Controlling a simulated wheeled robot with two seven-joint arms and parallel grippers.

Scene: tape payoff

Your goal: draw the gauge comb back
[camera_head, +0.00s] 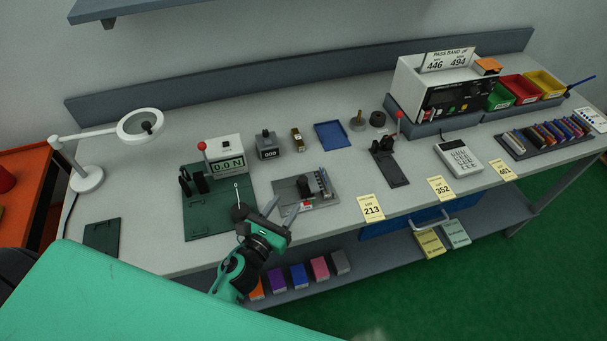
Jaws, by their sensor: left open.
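A grey plate (334,204) near the bench's front edge carries a small dark fixture with upright grey fins at its right end. These fins look like the gauge comb (323,183), but they are too small to make out clearly. A small red and white piece sits at the plate's front. My left gripper (283,208) comes up from the front with its two grey fingers apart and empty. In the picture its fingertips lie at the plate's front left corner, left of the comb. Whether they touch the plate cannot be told. My right gripper is not in view.
A green mat (205,222) with a counter box (225,155) and red-knobbed lever stands left of the plate. A yellow card (371,208) lies to its right. A black lever stand (390,165) is further right. A blue tray (331,135) lies behind.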

